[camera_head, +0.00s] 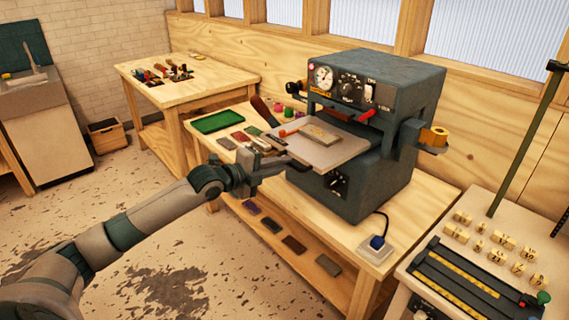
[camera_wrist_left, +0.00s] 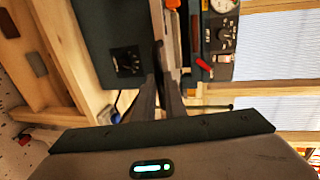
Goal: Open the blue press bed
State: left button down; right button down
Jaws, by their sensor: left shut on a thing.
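The blue press (camera_head: 365,125) stands on the wooden bench, with its dial panel facing left. Its flat grey bed (camera_head: 345,150) sticks out from the press front and carries a small wooden block (camera_head: 319,134). My left gripper (camera_head: 284,162) is at the bed's outer front edge, shut on what looks like the bed's handle. In the left wrist view the fingers of my left gripper (camera_wrist_left: 168,92) reach up towards the bed, seen edge-on; the fingers hide the gripped part. My right gripper is not in view.
A green tray (camera_head: 217,121) and several small coloured pieces lie left of the bed. A red lever (camera_head: 368,114) and an orange foil roll (camera_head: 434,137) are on the press. A socket box (camera_head: 376,250) sits at the bench front.

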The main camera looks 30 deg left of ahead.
pick_arm(q)
jog(key=shift+f, duration=0.1)
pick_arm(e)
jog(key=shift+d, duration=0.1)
pick_arm(q)
jog(key=c, duration=1.8)
grip_release()
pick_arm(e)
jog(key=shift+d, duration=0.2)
pick_arm(q)
jog(key=shift+s+a, duration=0.1)
jog(key=shift+s, duration=0.05)
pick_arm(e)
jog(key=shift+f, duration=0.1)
